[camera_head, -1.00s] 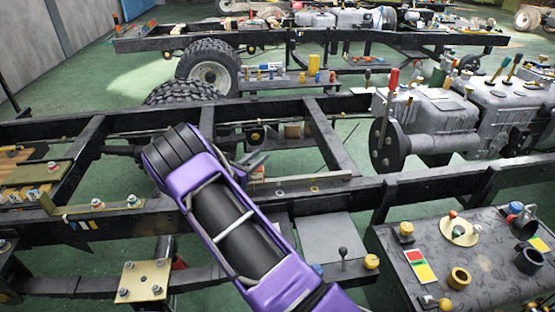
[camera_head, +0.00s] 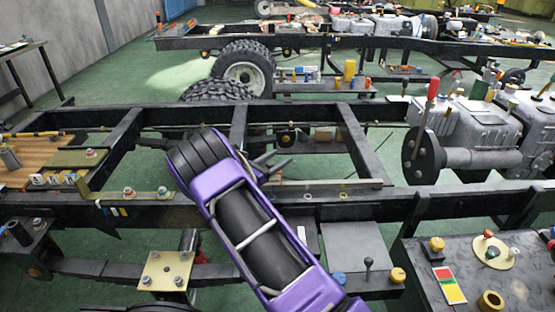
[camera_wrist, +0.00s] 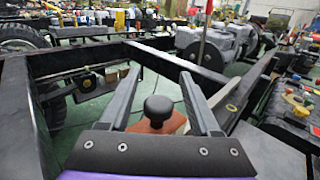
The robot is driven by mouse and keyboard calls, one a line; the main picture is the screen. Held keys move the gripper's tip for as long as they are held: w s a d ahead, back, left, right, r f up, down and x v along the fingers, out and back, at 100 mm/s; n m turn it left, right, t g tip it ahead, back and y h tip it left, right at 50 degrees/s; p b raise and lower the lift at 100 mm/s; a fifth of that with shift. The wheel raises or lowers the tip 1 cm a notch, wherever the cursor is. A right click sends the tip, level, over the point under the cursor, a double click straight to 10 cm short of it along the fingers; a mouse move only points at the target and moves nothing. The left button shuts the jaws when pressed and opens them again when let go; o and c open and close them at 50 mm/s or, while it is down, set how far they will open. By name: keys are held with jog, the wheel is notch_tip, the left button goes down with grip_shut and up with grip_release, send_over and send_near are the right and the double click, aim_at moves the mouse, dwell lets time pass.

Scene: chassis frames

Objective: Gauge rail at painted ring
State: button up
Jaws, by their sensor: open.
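My gripper (camera_head: 270,166) is open above the gap between the black chassis rails, just behind the near rail (camera_head: 235,212). In the wrist view its two grey fingers (camera_wrist: 158,74) stand apart. A black round knob on a brown block (camera_wrist: 158,108) shows between them; I cannot tell whether the fingers touch it. Two small rings, a pale one (camera_head: 308,197) and a yellowish one (camera_head: 343,196), show on top of the near rail, right of my gripper. I cannot tell which is the painted ring. No gauge can be made out for certain.
A grey plate (camera_head: 356,245) beside the near rail has a black-knobbed stick (camera_head: 368,264) and a yellow knob by it. A dark table (camera_head: 425,275) with small parts stands at the right. A grey engine (camera_head: 480,130) sits on the rails. A bolted plate (camera_head: 166,270) is at front left.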

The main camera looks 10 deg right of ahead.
jog(key=p+v, duration=0.1)
jog(key=v, duration=1.6)
jog(key=shift+a, duration=0.2)
jog(key=shift+s, duration=0.1)
